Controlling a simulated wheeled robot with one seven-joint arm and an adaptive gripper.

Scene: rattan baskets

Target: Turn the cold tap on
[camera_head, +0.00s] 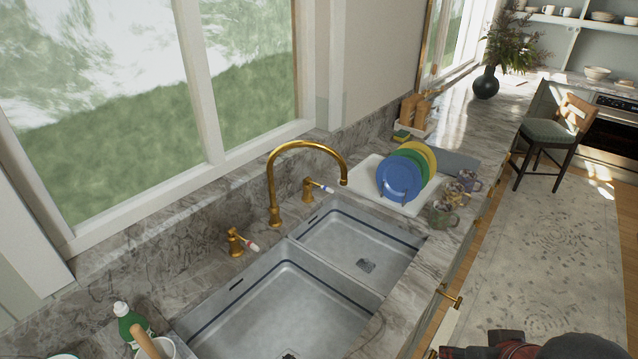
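The cold tap (308,190) is a brass handle on the counter behind the sink, to the right of the spout. Its white lever has a blue mark near the tip and points right, toward the right basin. The brass gooseneck spout (272,190) arches over the sink, and I see no water coming from it. The hot tap (236,243), with a red-marked white lever, stands left of the spout. Dark and red parts, probably of my arm, show at the bottom right edge, far from the taps. No gripper fingertips are visible.
A double steel sink (318,285) is set in the marble counter. A white rack (368,172) with colored plates (400,178) stands right of the cold tap, with mugs (447,210) nearby. A green bottle (130,322) is at the lower left. A chair (553,135) stands on the rug.

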